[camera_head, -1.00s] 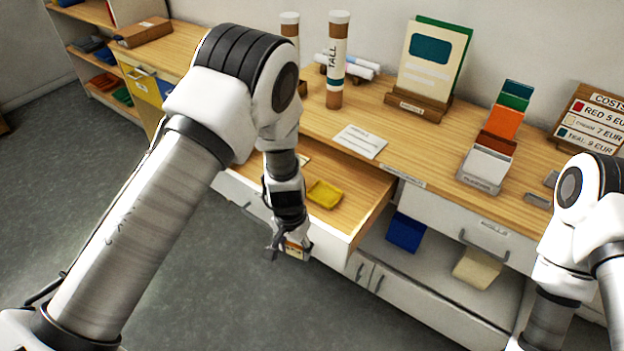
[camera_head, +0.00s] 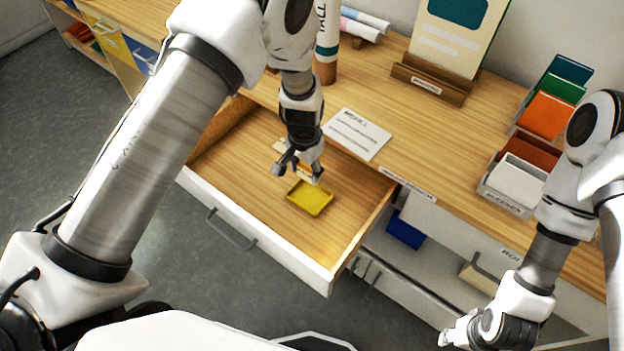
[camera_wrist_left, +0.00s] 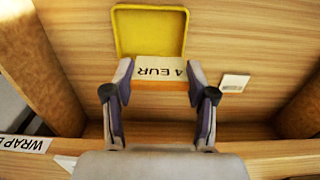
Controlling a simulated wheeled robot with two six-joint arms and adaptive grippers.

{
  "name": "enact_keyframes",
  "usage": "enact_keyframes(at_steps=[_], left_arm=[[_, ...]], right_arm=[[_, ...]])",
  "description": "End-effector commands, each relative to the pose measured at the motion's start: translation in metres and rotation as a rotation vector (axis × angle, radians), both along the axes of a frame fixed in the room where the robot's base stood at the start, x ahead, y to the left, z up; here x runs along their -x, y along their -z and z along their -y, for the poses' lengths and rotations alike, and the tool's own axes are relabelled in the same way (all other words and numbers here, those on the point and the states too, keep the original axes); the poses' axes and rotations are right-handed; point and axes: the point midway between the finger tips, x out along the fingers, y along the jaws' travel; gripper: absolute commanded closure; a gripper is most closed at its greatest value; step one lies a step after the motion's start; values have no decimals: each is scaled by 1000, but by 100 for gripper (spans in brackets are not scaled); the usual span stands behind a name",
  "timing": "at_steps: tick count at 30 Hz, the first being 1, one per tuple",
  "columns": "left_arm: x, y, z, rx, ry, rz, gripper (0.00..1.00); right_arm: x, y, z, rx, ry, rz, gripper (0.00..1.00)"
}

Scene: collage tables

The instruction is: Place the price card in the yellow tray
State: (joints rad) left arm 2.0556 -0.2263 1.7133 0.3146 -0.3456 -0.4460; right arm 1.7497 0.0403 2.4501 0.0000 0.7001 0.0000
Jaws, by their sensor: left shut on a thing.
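The yellow tray (camera_head: 310,198) lies on the floor of the open drawer (camera_head: 262,232). My left gripper (camera_head: 298,172) is over the drawer, close to the tray. In the left wrist view my left gripper (camera_wrist_left: 160,92) is shut on the price card (camera_wrist_left: 160,71), which reads "4 EUR" and has an orange lower edge. There the card overlaps the near edge of the yellow tray (camera_wrist_left: 124,36); whether it touches the tray cannot be told. My right gripper (camera_head: 462,330) is low at the right, and its fingers are too unclear to read.
A small white tag (camera_wrist_left: 235,82) lies in the drawer beside the tray. On the counter are a paper sheet (camera_head: 358,134), a wooden stand (camera_head: 430,82) with a card, and a sample box (camera_head: 512,186). The drawer walls surround my left gripper.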

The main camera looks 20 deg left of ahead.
Motion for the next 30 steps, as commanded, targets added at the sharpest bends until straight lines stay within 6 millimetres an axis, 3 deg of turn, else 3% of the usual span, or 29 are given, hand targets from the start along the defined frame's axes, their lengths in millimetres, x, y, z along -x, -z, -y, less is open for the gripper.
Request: enact_keyframes(at_steps=[11,23,24,26,30], left_arm=[[0,64,0,1,-2,1,61],[0,73,0,1,-2,2,61],[0,72,0,1,-2,2,37],[0,72,0,1,-2,2,19],[0,72,0,1,-2,2,19]], right_arm=[[0,-14,0,0,0,0,60],[0,-9,0,0,0,0,60],[0,-9,0,0,0,0,60],[0,-10,0,0,0,0,60],[0,-10,0,0,0,0,60]])
